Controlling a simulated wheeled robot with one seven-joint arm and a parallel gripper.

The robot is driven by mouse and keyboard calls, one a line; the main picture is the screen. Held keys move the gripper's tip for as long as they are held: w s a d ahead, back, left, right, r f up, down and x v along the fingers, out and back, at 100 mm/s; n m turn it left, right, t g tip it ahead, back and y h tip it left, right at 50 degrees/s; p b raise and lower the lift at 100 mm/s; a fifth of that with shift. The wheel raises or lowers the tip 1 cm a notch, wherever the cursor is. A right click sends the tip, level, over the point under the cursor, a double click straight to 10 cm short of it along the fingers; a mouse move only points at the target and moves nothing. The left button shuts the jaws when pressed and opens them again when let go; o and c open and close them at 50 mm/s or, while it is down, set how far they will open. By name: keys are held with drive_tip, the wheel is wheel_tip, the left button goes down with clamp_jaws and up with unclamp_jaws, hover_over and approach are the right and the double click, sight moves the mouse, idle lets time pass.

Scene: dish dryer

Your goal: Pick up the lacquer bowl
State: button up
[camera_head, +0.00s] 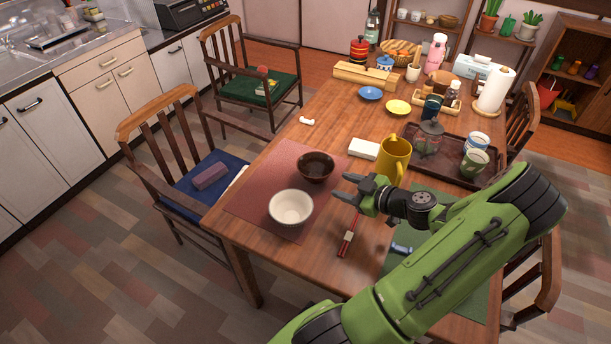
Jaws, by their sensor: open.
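A dark brown, glossy bowl (316,167), which looks like the lacquer bowl, stands upright on a reddish placemat (262,178) near the table's left edge. A white bowl (291,207) stands just in front of it on the same mat. My gripper (345,187) is open and empty, its fingers pointing left. In the picture it is right of and slightly below the dark bowl, apart from it. Its exact height above the table is hard to tell. The dark bowl's rim and inside are in plain view.
A dark tray (455,175) with cups is to the right. Chairs (190,165) line the table's left side. The table's front-left corner is clear.

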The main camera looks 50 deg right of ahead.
drive_tip(key=b+x, duration=0.3)
drive_tip(key=x, duration=1.2)
drive_tip(key=shift+w+a, duration=0.1)
drive_tip(key=shift+w, duration=0.05)
drive_tip(key=shift+r, duration=0.1)
clamp_jaws()
